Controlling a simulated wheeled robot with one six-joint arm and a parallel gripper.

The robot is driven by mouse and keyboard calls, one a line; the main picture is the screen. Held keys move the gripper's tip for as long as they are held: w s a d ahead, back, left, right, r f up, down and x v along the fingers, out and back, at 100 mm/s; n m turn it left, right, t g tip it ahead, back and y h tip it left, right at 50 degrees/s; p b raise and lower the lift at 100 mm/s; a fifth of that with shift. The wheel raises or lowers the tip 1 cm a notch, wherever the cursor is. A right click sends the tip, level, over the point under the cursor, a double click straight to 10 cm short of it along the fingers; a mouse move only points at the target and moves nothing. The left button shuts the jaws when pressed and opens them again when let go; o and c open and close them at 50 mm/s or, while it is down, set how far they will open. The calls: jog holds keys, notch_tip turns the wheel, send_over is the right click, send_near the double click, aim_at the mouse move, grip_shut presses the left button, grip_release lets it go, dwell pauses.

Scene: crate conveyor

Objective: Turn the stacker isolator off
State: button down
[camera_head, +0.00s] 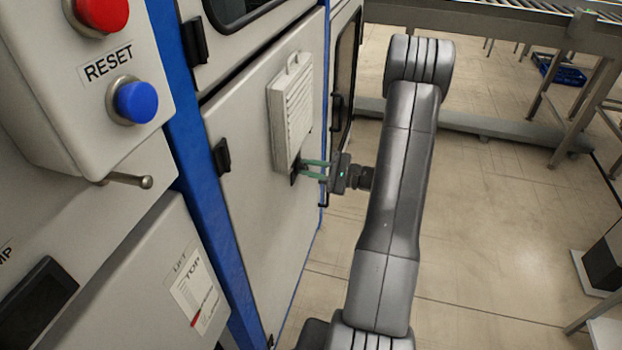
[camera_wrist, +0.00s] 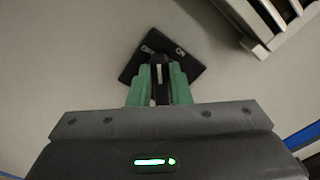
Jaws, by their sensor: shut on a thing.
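The stacker isolator is a black plate (camera_wrist: 190,70) with a black rotary handle (camera_wrist: 160,66) on the grey cabinet door. White lettering shows on the plate on both sides of the handle; the right one appears to read ON, the left is hard to read. A white line runs along the handle. My gripper (camera_wrist: 160,80) has its green fingers on either side of the handle, shut on it. In the head view my gripper (camera_head: 303,171) reaches the door from the right, just below a louvred vent, and mostly hides the isolator.
The louvred vent (camera_head: 292,112) juts out just above my gripper. A control box with a red button (camera_head: 101,14) and a blue RESET button (camera_head: 136,102) stands at left. A conveyor frame (camera_head: 480,25) is behind at right. Open floor (camera_head: 490,220) lies right of my arm.

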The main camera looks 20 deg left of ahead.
jog(key=n+b, duration=0.3)
jog(key=b, duration=0.1)
jog(key=f+n+b, duration=0.1)
jog(key=n+b, duration=0.2)
jog(key=b, duration=0.1)
jog(key=n+b, duration=0.3)
jog(key=b, duration=0.2)
jog(key=shift+s+f, duration=0.2)
jog(key=shift+s, duration=0.1)
jog(key=shift+n, duration=0.4)
jog(key=c, duration=1.3)
grip_release()
jog(key=shift+c, duration=0.2)
jog(key=shift+r, duration=0.1)
